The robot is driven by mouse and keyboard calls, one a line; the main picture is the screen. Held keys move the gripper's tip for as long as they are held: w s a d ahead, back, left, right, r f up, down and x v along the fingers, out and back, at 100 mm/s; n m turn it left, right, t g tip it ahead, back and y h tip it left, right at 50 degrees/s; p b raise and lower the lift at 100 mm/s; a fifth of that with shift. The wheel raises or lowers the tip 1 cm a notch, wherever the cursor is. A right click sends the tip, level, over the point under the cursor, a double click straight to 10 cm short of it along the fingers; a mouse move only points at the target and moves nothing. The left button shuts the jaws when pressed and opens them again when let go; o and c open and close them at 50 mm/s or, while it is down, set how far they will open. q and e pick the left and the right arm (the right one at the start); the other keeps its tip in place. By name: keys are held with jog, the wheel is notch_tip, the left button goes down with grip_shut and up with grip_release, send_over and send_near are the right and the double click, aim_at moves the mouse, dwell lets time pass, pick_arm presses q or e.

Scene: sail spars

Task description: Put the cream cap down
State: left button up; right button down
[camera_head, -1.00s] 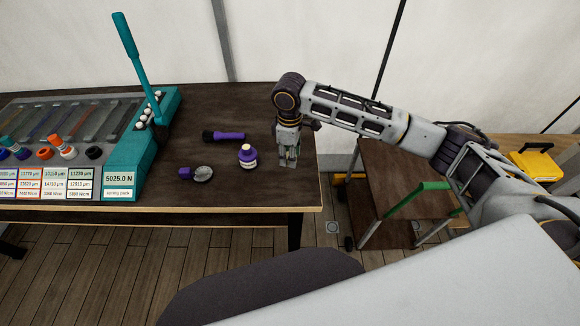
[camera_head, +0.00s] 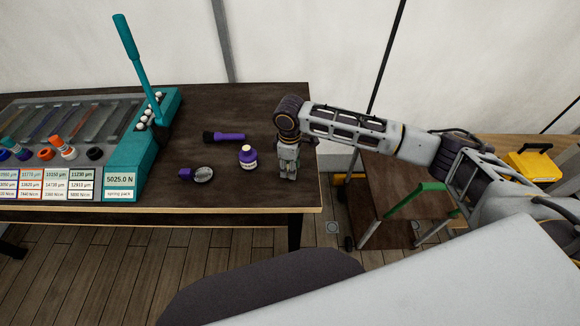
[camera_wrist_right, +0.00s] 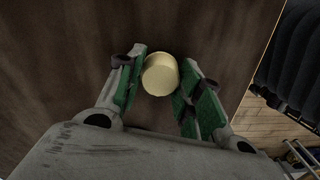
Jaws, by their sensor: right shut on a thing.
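The cream cap (camera_wrist_right: 160,75) is a small pale cylinder between the green-padded fingers of my right gripper (camera_wrist_right: 160,88) in the right wrist view. The right gripper (camera_head: 287,175) is shut on it, fingers pointing down at the right end of the dark table (camera_head: 230,108). In the head view the cap is hidden by the gripper. Whether the cap touches the table top is hard to tell. My left gripper is not in view.
A purple jar (camera_head: 247,157) with a pale neck stands just left of the right gripper. A purple brush (camera_head: 226,136) and a purple-handled round item (camera_head: 200,174) lie further left. A teal spring rack (camera_head: 150,150) with a lever fills the table's left. The table's right edge is close.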

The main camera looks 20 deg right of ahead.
jog(key=shift+f, duration=0.2)
jog(key=shift+f, duration=0.1)
jog(key=c, duration=0.9)
grip_release()
jog(key=shift+c, duration=0.2)
jog(key=shift+r, duration=0.2)
notch_tip(320, 180, up, 12)
jog(key=b, duration=0.1)
